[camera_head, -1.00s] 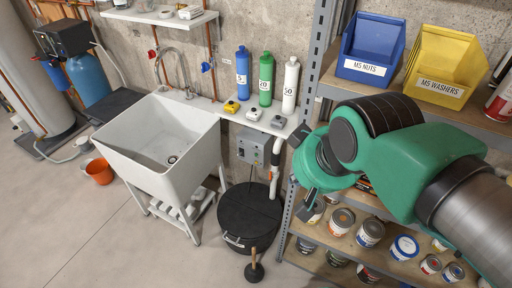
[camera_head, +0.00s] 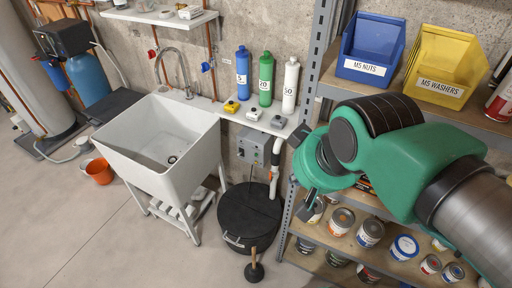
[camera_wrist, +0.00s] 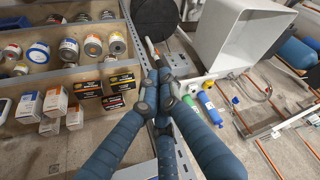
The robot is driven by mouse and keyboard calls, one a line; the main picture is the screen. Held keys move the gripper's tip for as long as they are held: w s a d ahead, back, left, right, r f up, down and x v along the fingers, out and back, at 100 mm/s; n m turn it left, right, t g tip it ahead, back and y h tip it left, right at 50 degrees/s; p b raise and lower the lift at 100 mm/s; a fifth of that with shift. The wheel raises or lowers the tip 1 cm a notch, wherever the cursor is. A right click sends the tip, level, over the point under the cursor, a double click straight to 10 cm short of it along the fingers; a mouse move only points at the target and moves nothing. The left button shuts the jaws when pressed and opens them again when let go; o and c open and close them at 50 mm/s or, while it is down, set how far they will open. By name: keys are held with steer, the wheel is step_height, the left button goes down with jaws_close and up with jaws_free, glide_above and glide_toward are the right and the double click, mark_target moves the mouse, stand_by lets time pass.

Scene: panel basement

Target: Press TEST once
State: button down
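A grey control box (camera_head: 252,147) is fixed to the concrete wall below the white ledge, right of the sink. Small controls show on its front, but their lettering is too small to read, so I cannot pick out TEST. My gripper (camera_head: 302,172) is to the right of the box, in front of the shelf post, with nothing seen in it. Whether a gap is left between the tips is unclear.
Yellow, white and grey small devices (camera_head: 254,113) and blue, green and white bottles (camera_head: 265,80) stand on the ledge above the box. A black lidded tub (camera_head: 248,215) and a plunger (camera_head: 254,268) stand below. The shelf post (camera_head: 318,70) is close to my gripper.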

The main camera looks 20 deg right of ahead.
steer(key=shift+w, duration=0.1)
steer(key=w+f+m+t+b, duration=0.1)
steer(key=w+f+m+t, duration=0.3)
steer(key=w, duration=1.4)
steer(key=w+f+m+g, duration=0.1)
steer(key=w+f, duration=0.5)
steer(key=w, duration=1.2)
steer(key=w+f+m+t, duration=0.1)
steer(key=w+f+m, duration=0.1)
steer(key=w+f, duration=0.65)
steer(key=w+f+m+t, duration=0.1)
steer(key=w+f, duration=0.2)
steer(key=f, duration=0.4)
steer(key=w+f+m+b, duration=0.1)
steer(key=w+f+m, duration=0.1)
steer(key=w+f, duration=0.35)
steer(key=w+f+m+t, duration=0.1)
steer(key=w+f, duration=0.1)
steer(key=f, duration=0.6)
step_height(320, 180, down, 22)
steer(key=s+d+m+t+h+b, duration=0.1)
steer(key=m, duration=0.2)
steer(key=shift+s+d+r+t, duration=0.15)
steer(key=shift+s+r+t, duration=0.05)
steer(key=shift+s+t, duration=0.2)
